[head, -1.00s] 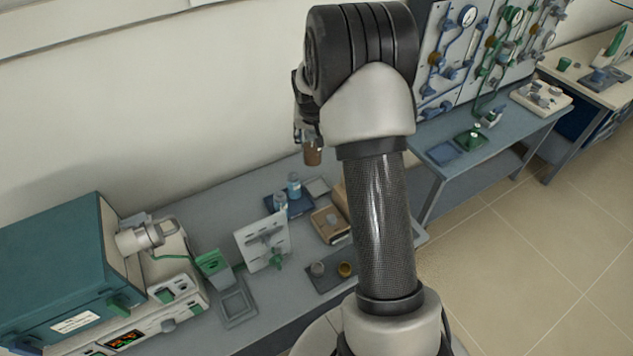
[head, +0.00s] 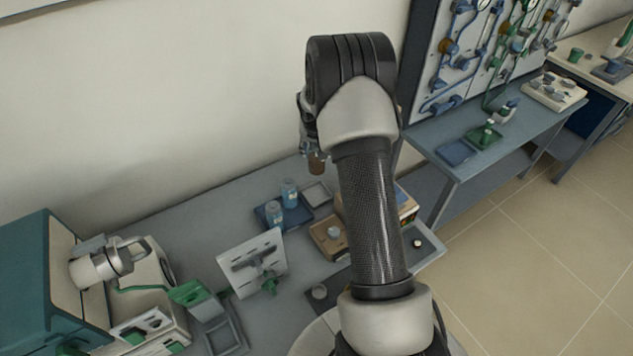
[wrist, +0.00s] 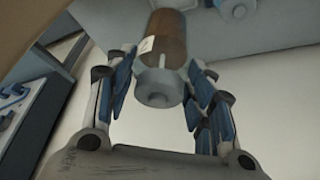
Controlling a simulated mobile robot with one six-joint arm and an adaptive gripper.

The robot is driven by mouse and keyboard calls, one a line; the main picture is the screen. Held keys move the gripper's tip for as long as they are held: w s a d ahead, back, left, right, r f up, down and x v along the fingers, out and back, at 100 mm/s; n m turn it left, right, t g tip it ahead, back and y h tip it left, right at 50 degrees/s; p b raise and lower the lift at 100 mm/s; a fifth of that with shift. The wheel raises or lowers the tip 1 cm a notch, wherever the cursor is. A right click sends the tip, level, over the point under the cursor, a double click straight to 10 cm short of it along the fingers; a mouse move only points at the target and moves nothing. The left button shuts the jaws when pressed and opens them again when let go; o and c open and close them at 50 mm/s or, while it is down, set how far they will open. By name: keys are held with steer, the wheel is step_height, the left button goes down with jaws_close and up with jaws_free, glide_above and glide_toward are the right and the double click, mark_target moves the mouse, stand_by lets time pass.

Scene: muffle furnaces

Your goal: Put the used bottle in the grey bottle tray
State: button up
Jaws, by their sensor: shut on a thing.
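My gripper (head: 309,140) is shut on a brown bottle (head: 317,163), held in the air above the back of the bench near the wall. In the wrist view, the fingers of my gripper (wrist: 162,78) sit on both sides of the brown bottle (wrist: 168,36), around its grey cap end, which faces the camera. A pale label shows on its side. A small empty grey tray (head: 328,200) lies on the bench below the bottle, beside a blue tray (head: 303,216) holding two blue bottles (head: 289,192). The bottle is apart from both trays.
A white upright panel (head: 242,262) with a green part stands in front of the trays. A wooden block (head: 327,238) lies to their right. A teal furnace (head: 25,270) is at left. Another grey tray (head: 240,345) lies near it. A tubing board (head: 460,60) stands at back right.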

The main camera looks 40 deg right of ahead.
step_height(320, 180, down, 13)
steer(key=b, duration=0.2)
steer(key=shift+w+f, duration=0.15)
steer(key=shift+f, duration=0.05)
steer(key=shift+f+b, duration=0.25)
steer(key=shift+b, duration=0.3)
steer(key=o, duration=1.3)
steer(key=shift+r, duration=0.15)
